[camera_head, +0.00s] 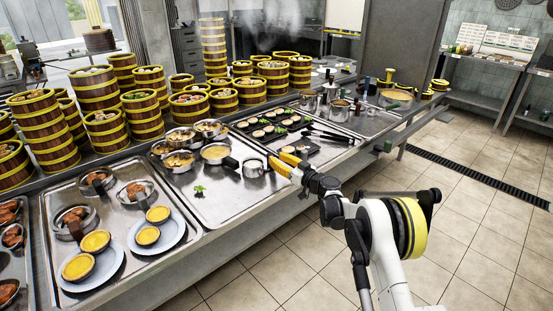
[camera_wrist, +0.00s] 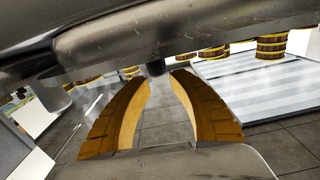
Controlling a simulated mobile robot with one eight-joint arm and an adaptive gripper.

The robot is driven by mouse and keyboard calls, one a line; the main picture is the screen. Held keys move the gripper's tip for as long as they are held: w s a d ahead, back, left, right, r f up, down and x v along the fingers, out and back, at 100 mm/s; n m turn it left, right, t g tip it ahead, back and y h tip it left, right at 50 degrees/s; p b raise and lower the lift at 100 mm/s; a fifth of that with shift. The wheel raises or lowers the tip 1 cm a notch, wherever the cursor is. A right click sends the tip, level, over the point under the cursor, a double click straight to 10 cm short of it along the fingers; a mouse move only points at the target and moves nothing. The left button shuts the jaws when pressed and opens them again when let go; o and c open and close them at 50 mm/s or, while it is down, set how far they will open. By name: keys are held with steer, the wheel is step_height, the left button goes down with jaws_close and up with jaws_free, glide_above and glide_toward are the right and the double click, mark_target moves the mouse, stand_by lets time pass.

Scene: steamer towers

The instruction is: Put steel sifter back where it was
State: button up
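I cannot make out the steel sifter with certainty. In the head view, my gripper (camera_head: 283,163) is at the front edge of the steel counter, its yellow fingertips pointing left at a small steel pot (camera_head: 253,167). In the wrist view, my curved yellow fingers (camera_wrist: 161,78) stand a little apart at the tips. A short grey steel stub (camera_wrist: 156,68) shows between the tips, below a large blurred steel surface (camera_wrist: 170,30) that fills the top. I cannot tell whether the fingers grip the stub.
A steel tray (camera_head: 212,203) holds several bowls. Steamer towers (camera_head: 98,88) stand behind it. Plates with yellow tarts (camera_head: 95,242) are at the front left. Dark boards with buns (camera_head: 268,130) and pots are further right. The tiled floor (camera_head: 470,215) right of the counter is clear.

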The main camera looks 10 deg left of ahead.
steer(key=shift+s+a+v, duration=0.15)
steer(key=shift+v, duration=0.85)
steer(key=shift+s+a+v, duration=0.1)
steer(key=shift+s+v, duration=0.1)
steer(key=shift+v, duration=0.8)
steer(key=o, duration=0.6)
steer(key=shift+d, duration=0.1)
steer(key=v, duration=1.2)
steer(key=shift+r, duration=0.1)
